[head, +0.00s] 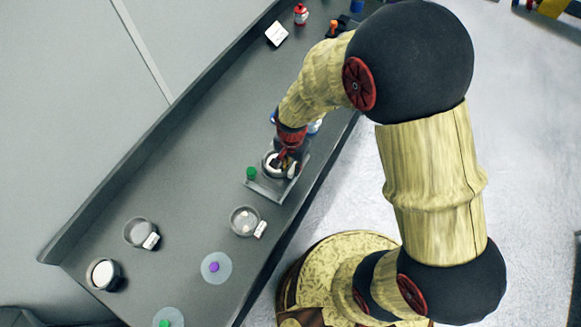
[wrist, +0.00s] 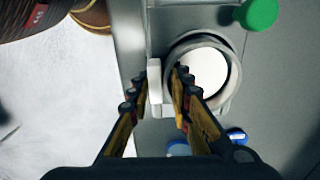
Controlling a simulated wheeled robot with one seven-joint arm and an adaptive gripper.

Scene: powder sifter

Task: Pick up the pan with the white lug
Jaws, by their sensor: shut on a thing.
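In the wrist view a round grey pan (wrist: 232,88) with a white inside has a white lug (wrist: 155,82) on its left side. My gripper (wrist: 160,76) has one finger on each side of that lug and is shut on it. The right finger reaches over the pan's near rim. In the head view my gripper (head: 287,158) is at this pan (head: 270,170), which is at a grey stand on the bench. The gripper hides part of the pan there, and I cannot tell whether the pan is lifted.
A green knob (head: 250,173) is close beside the pan. Two other pans with white lugs (head: 237,228) (head: 131,237) and a white-filled bowl (head: 104,274) stand on the bench (head: 190,190). Clear discs with a purple knob (head: 215,267) and a green knob (head: 165,323) lie nearby.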

